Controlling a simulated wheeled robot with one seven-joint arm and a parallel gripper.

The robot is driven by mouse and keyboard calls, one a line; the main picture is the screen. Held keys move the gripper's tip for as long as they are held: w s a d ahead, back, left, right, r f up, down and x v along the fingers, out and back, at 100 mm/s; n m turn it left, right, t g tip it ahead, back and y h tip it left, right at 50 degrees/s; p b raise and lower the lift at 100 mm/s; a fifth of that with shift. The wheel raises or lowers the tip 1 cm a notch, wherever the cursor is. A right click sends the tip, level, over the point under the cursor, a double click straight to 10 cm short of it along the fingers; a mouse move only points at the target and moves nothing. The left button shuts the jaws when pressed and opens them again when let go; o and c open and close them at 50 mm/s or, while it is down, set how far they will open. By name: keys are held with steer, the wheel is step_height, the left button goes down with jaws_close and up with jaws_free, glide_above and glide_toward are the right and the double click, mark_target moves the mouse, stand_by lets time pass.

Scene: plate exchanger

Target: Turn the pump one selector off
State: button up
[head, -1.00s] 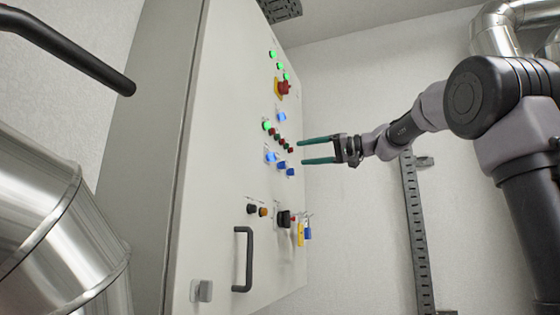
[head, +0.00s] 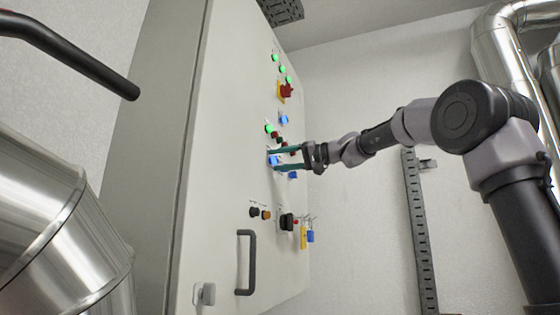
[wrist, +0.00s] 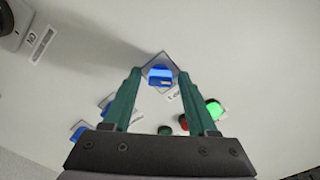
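A lit blue selector (wrist: 160,75) on a clear square plate sits between my gripper's fingertips in the wrist view. In the head view it is the leftmost blue selector (head: 272,160) in a row on the cabinet door. I cannot read its label. My gripper (wrist: 161,70) has its two green fingers apart, one on each side of the selector, with visible gaps. In the head view my gripper (head: 277,159) points left at the door, its fingertips partly covering the row. Whether the fingertips touch the door cannot be told.
Two more blue selectors (wrist: 107,103) (wrist: 80,131) lie close by. A lit green lamp (wrist: 213,108) and a red button (wrist: 184,122) are near the right finger. The cabinet door (head: 225,130) also carries a red emergency stop (head: 287,90), a black handle (head: 246,262) and padlocks (head: 304,237).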

jaws_close()
steer(key=shift+m, duration=4.4)
steer(key=shift+o, duration=1.5)
jaws_free()
